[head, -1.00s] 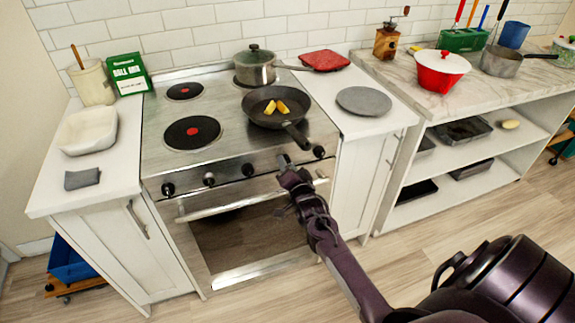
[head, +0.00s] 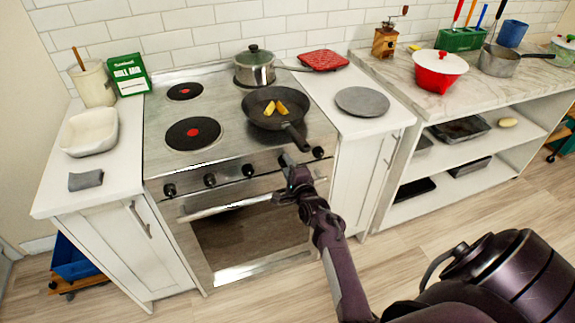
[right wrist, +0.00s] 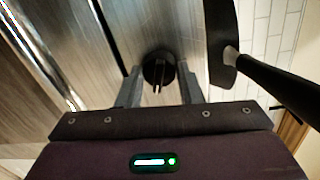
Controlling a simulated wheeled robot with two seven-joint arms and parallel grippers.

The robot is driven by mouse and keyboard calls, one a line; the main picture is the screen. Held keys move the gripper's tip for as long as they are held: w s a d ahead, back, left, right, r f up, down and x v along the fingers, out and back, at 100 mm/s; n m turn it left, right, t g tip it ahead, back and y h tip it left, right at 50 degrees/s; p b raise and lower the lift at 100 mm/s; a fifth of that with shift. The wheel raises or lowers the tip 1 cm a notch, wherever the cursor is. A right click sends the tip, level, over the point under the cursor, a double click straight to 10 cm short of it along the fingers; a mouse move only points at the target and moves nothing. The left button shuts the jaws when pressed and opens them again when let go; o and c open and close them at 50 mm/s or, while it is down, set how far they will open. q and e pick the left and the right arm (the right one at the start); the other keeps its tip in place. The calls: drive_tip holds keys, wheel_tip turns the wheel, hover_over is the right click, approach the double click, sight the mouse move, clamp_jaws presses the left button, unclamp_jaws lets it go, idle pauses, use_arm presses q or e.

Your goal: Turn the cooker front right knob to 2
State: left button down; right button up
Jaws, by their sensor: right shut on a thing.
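The steel cooker (head: 222,172) has a row of black knobs on its front panel. Three knobs (head: 209,180) show left of my right gripper (head: 287,161) and one knob (head: 318,152) shows to its right. My right gripper is at the panel, shut on a dark knob (right wrist: 158,70) that shows between its fingers in the right wrist view. In the head view that knob is hidden behind the gripper. Its setting marks are too small to read. My left gripper is not in view.
A frying pan (head: 262,114) with yellow pieces sits on the front right burner, its handle (head: 297,137) reaching out just above my right gripper. A lidded pot (head: 254,69) stands behind. The oven door handle (head: 235,203) runs below the knobs.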

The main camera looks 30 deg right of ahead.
drive_tip(key=shift+m, duration=0.8)
drive_tip(key=o, duration=1)
drive_tip(key=p+v, duration=0.6)
drive_tip(key=v, duration=0.2)
